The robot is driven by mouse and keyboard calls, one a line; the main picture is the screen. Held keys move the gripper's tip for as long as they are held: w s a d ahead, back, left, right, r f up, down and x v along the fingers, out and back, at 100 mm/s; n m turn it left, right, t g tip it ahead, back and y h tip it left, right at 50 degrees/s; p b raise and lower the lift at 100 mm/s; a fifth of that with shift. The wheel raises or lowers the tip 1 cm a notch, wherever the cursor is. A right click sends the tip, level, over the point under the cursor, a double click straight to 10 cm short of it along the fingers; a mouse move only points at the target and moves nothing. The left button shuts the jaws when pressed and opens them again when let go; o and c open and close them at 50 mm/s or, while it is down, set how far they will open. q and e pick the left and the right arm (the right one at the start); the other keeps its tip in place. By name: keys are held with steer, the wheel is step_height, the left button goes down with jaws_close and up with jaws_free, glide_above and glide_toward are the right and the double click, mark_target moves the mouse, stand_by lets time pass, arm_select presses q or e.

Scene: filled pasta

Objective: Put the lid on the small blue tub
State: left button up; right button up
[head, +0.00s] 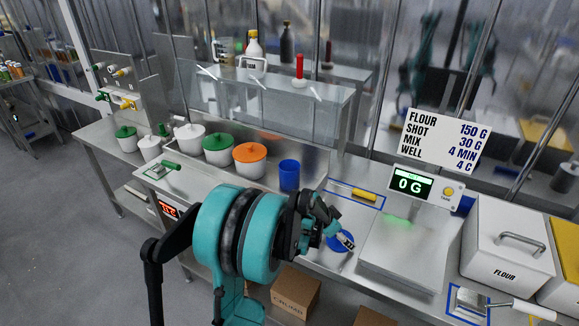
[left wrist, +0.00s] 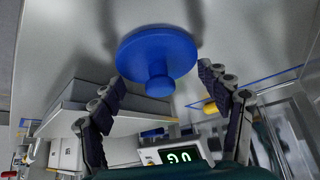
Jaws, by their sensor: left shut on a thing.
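The blue lid (head: 334,244) is a flat round disc low over the worktop, left of the scale, partly hidden by my left gripper (head: 342,235). In the left wrist view the lid (left wrist: 150,48) has its round knob towards the camera. My right gripper is not in view.
White tubs with green (head: 218,148) and orange (head: 250,160) lids stand left of the blue tub. A yellow-handled tool (head: 355,190) lies in a blue outline. The scale (head: 405,246) reads 0 G. The flour bin (head: 502,250) and a scraper (head: 505,303) are at right.

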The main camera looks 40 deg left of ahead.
arm_select(q)
steer(key=shift+r+p, duration=1.8)
steer(key=shift+r, duration=0.7)
